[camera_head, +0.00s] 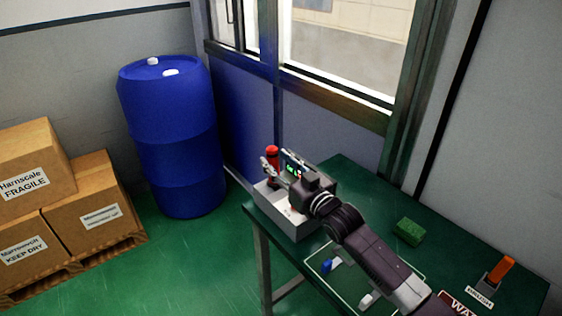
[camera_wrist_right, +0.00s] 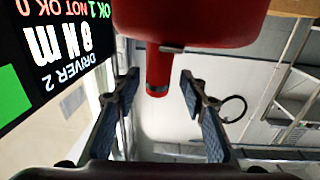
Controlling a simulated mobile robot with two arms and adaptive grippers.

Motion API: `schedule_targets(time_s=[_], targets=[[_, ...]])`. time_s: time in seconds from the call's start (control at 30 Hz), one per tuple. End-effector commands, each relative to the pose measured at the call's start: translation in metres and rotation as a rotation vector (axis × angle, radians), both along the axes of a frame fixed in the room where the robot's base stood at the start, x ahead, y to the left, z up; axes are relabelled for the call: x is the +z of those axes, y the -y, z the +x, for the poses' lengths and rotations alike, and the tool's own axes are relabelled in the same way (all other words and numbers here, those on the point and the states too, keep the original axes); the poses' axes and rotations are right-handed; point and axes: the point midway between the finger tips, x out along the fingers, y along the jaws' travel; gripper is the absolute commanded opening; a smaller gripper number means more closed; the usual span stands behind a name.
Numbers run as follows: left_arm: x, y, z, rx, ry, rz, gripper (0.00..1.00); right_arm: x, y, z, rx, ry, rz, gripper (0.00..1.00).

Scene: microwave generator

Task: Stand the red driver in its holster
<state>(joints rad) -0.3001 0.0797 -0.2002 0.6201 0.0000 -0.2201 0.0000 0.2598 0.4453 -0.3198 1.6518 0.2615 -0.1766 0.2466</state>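The red driver (camera_head: 272,153) is roughly upright at the back left of a grey box (camera_head: 298,226) on the green table. Its lower end is hidden in the head view, so I cannot tell how it sits in a holster. My right gripper (camera_head: 279,165) is at the driver. In the right wrist view the driver's wide red body (camera_wrist_right: 190,22) fills the top, and its narrow red part reaches between the fingers of the right gripper (camera_wrist_right: 158,82). Gaps show on both sides, so the gripper is open. My left gripper is not in view.
A lit display (camera_head: 293,170) stands close beside the gripper; it reads "DRIVER 2" (camera_wrist_right: 62,78). A green block (camera_head: 410,231), a blue piece (camera_head: 327,266) and an orange-handled item (camera_head: 502,269) are on the table (camera_head: 350,186). A blue barrel (camera_head: 175,140) and cartons (camera_head: 92,215) stand left.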

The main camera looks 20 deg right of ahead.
Motion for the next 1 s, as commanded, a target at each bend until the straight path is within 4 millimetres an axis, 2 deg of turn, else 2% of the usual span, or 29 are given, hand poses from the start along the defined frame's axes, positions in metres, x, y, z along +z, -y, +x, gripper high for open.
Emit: schedule_targets(time_s=[0.03,0.23,0.37,0.57,1.0], targets=[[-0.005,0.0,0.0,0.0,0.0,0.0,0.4,-0.067,-0.003,-0.008,-0.002,-0.113,-0.022,0.43],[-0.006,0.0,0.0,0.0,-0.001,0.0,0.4,-0.07,-0.002,-0.009,-0.003,-0.119,-0.024,0.43],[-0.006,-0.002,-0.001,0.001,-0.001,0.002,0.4,-0.069,-0.002,-0.011,-0.003,-0.117,-0.023,0.43],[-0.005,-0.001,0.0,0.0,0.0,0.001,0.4,-0.058,0.002,-0.027,-0.004,-0.098,-0.018,0.43],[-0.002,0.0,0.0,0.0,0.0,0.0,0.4,-0.007,0.019,-0.083,-0.008,-0.01,-0.007,0.43]])
